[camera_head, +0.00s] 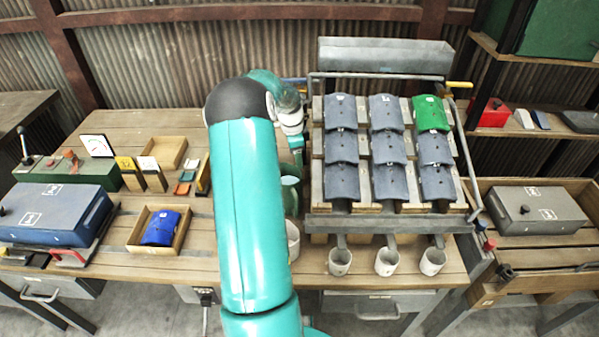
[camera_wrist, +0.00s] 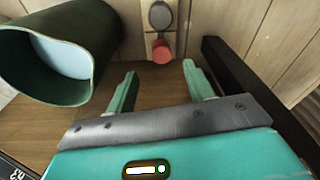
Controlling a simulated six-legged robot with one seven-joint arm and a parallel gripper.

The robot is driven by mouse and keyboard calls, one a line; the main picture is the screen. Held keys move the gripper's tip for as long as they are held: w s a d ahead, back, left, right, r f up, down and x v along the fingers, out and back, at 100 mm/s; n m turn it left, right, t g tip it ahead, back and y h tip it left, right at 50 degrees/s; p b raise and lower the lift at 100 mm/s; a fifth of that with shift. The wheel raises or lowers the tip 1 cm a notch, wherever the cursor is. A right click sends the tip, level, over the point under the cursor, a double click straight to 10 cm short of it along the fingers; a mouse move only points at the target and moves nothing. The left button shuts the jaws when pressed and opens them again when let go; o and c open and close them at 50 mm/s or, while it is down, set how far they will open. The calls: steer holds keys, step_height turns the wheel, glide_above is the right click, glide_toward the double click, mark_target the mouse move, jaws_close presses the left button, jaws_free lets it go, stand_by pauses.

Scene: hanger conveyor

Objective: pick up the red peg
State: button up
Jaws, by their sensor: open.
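The red peg (camera_wrist: 162,52) shows in the wrist view as a small red round end at the upper middle. It is by a narrow pale wooden strip, just below a grey round piece (camera_wrist: 160,15). My gripper (camera_wrist: 159,68) is open, with its two green fingers pointing up the picture toward the peg. The peg appears just beyond the fingertips, between their lines, with nothing held. Whether the fingers touch it cannot be told, but a gap seems to show. In the head view my arm hides the peg and most of the gripper.
A dark green open container (camera_wrist: 88,85) lies close to the left finger in the wrist view. A dark bar (camera_wrist: 250,90) runs along the right. In the head view, a rack (camera_head: 317,190) of blue and green pieces stands right of my arm, with white mugs (camera_head: 387,262) below.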

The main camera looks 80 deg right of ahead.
steer(key=f, duration=0.5)
steer(key=shift+d+f, duration=0.15)
steer(key=shift+d, duration=0.05)
steer(key=c, duration=1)
steer(key=shift+r, duration=0.55)
steer(key=shift+w+d+r, duration=0.15)
steer(key=shift+w+r, duration=0.15)
steer(key=shift+r, duration=0.35)
steer(key=shift+w+d+r, duration=0.1)
steer(key=shift+w+r, duration=0.15)
steer(key=shift+r, duration=0.35)
steer(key=w+d, duration=0.3)
steer(key=w, duration=0.4)
steer(key=w+d, duration=0.4)
steer(key=w, duration=0.4)
steer(key=shift+d, duration=0.2)
